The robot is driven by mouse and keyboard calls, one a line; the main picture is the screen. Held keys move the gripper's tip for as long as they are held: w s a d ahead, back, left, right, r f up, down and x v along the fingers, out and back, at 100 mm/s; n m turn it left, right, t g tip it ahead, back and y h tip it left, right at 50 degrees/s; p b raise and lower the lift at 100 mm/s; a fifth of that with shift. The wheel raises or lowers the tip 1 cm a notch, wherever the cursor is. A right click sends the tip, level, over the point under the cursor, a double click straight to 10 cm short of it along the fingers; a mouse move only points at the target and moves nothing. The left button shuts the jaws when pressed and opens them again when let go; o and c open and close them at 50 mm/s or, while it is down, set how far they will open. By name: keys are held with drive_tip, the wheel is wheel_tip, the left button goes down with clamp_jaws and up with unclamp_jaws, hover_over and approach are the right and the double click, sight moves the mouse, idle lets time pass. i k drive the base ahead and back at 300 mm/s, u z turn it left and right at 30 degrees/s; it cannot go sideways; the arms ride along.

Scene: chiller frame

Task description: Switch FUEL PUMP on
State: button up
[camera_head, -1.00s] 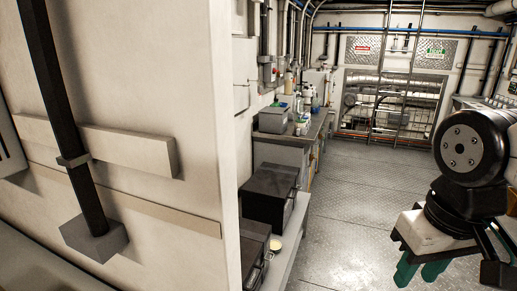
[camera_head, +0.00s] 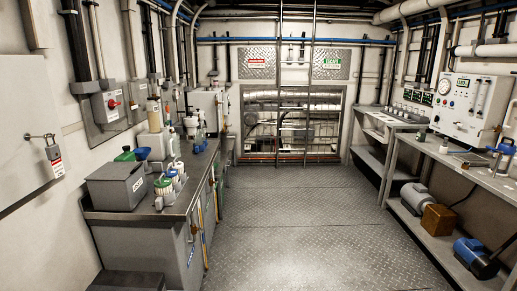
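No label reading FUEL PUMP can be made out in the head view, so I cannot tell which control it is. A sloped console (camera_head: 397,113) with small green displays and a row of small controls stands at the back right. A white panel (camera_head: 470,106) with gauges, knobs and tubes stands on the right bench. A grey box with a red rotary switch (camera_head: 111,103) is on the left wall. Switch positions are too small to read. My gripper is out of view.
The metal floor (camera_head: 290,215) is clear down the middle. A left counter (camera_head: 172,220) holds a grey bin (camera_head: 117,187) and several bottles. The right bench (camera_head: 462,168) has motors on its lower shelf. A ladder (camera_head: 311,90) stands before the far grille.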

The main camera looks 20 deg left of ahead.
sight(112, 103)
drive_tip(key=z, duration=0.05)
drive_tip(key=i, duration=1.95)
drive_tip(key=u, duration=0.8)
drive_tip(key=i, duration=1.1)
drive_tip(key=u, duration=1.5)
drive_tip(key=i, duration=0.7)
drive_tip(key=u, duration=0.5)
